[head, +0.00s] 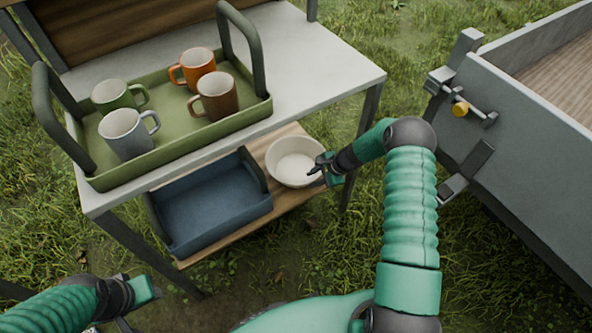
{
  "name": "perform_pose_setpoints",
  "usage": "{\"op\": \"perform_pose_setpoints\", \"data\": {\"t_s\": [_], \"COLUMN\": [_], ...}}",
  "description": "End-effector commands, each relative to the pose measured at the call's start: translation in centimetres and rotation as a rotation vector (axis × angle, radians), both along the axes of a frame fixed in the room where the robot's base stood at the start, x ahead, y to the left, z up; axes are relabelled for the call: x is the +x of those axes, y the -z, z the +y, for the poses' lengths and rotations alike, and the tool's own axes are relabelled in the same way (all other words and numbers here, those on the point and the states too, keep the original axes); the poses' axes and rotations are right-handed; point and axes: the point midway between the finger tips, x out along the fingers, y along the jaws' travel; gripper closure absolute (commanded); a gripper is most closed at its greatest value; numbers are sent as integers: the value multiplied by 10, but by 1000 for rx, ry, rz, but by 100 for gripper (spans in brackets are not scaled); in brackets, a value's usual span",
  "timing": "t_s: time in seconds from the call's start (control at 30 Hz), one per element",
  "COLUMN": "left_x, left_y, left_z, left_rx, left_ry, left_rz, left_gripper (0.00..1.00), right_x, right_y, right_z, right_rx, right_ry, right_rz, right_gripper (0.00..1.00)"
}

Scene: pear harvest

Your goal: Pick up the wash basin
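A round cream-white basin (291,161) stands upright on the wooden lower shelf, under the table's right part. It looks empty. My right gripper (317,171) is at the basin's right rim, with its dark fingertips overlapping the rim in the picture. Whether the fingers touch or grip the rim is too small to tell. My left gripper (128,320) is low at the bottom left, well away from the basin. Its fingers are mostly cut off by the picture's edge, so its opening does not show.
A blue bin (213,205) stands left of the basin on the lower shelf (264,198). Above, a green tray (177,133) with several mugs sits on the pale tabletop (316,62). A table leg stands right of the basin. A grey trailer (522,135) stands at the right.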

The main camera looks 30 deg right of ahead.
Motion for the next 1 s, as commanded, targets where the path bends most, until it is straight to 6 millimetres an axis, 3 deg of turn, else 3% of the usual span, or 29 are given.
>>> {"op": "perform_pose_setpoints", "data": {"t_s": [0.4,0.63,0.87,1.0], "left_x": [0,0,0,0], "left_y": [36,34,34,34], "left_z": [0,0,0,0], "left_rx": [0,0,0,0], "left_ry": [0,0,0,0], "left_rz": [0,-1,-1,-1], "left_gripper": [64,64,64,64], "right_x": [20,22,22,22], "right_y": [53,51,51,51], "right_z": [20,21,21,21], "right_rx": [0,-1,-1,-1], "right_ry": [-1,0,0,0], "right_rz": [1,-1,0,0], "right_gripper": [69,69,99,100]}}
